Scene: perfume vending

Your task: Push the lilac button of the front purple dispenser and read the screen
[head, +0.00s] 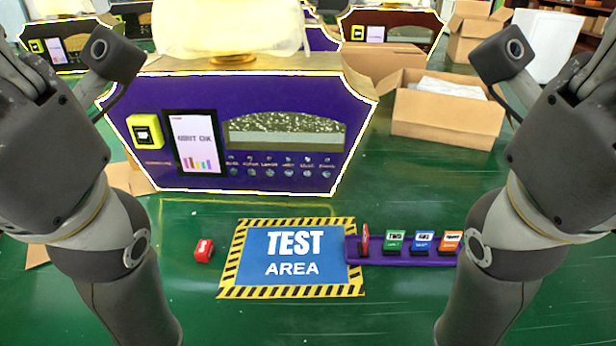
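The front purple dispenser (205,183) stands on the green table, left of centre. Its screen (193,140) is lit, with a small dark heading, too blurred to read surely, above short coloured bars. A row of small buttons (288,173) runs along its lower right front under tiny labels. I cannot tell surely which is the lilac one. My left gripper (32,78) is raised at the left edge and my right gripper (592,82) at the right edge. Both are apart from the buttons, and their fingertips are cut off or hidden.
A yellow square unit (146,131) sits left of the screen. In front lie a TEST AREA mat (307,274), a red block (204,250) and a purple rack (400,261) with several coloured tags. An open cardboard box (445,118) stands right. More dispensers are behind.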

